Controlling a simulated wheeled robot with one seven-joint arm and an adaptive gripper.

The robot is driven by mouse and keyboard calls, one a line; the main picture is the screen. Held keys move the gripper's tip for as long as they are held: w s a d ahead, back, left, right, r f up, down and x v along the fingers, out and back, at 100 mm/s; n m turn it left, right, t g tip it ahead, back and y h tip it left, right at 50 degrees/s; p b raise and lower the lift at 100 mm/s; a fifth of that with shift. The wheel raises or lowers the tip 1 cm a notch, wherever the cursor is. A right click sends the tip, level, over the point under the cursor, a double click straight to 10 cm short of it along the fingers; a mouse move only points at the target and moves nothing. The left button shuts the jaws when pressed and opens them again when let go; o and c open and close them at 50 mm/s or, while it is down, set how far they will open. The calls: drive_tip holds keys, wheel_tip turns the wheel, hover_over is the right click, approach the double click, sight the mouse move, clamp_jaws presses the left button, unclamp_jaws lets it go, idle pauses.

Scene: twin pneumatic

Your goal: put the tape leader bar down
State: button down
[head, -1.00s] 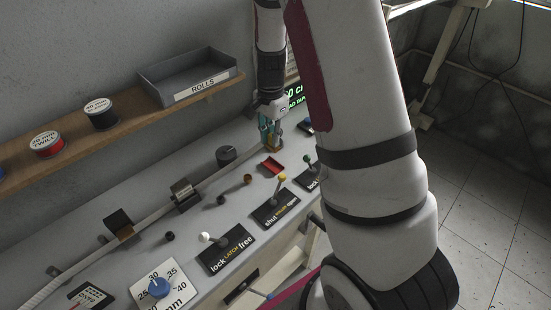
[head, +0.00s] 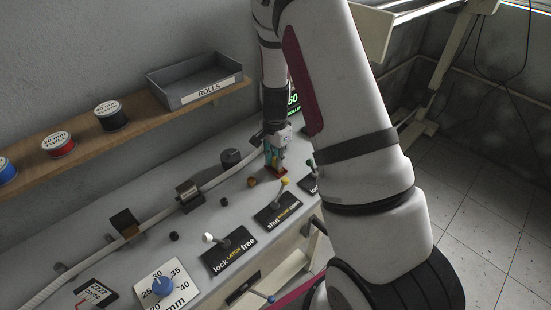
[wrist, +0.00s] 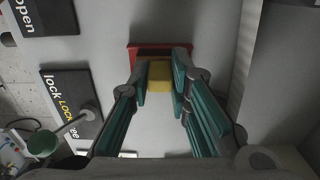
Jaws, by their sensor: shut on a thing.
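My gripper (wrist: 160,82) has its teal fingers closed on a small yellow block (wrist: 159,77), which I take to be the tape leader bar. In the head view my gripper (head: 275,158) points down at the bench, low over a small red tray (head: 277,172). In the wrist view the red tray (wrist: 160,47) shows just beyond the fingertips and the bar, partly hidden by them. I cannot tell whether the bar touches the tray.
A roller panel with a yellow-knobbed lever (head: 285,182) stands near the tray in the head view. A pale hose (head: 150,229) runs along the bench.

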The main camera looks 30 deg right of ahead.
drive_tip(key=c, duration=1.5)
unclamp_jaws()
drive_tip(key=shift+f, duration=0.1)
drive_tip(key=s+a+r+n+t, duration=0.1)
drive_tip(key=a+r, duration=0.1)
drive_tip(key=r, duration=0.8)
drive_tip(key=s+a+r+n, duration=0.1)
drive_tip(key=a+r+n, duration=0.1)
drive_tip(key=r, duration=0.8)
drive_tip(key=s+a+r+n+t, duration=0.1)
drive_tip(key=s+a+r+n, duration=0.2)
drive_tip(key=s, duration=0.3)
drive_tip(key=s+a+r+n+t, duration=0.2)
drive_tip(key=s+a+r+n, duration=0.1)
drive_tip(key=s+r+n, duration=0.2)
drive_tip(key=s+a+r+n+t+b, duration=0.1)
drive_tip(key=s+a+r+n, duration=0.2)
drive_tip(key=s, duration=0.6)
drive_tip(key=shift+s+a+r+n+t, duration=0.15)
drive_tip(key=shift+r+n, duration=0.3)
drive_tip(key=shift+r, duration=0.25)
drive_tip(key=shift+s+r+n+t, duration=0.1)
drive_tip(key=shift+r+n+t, duration=0.05)
drive_tip(key=shift+r+n, duration=0.4)
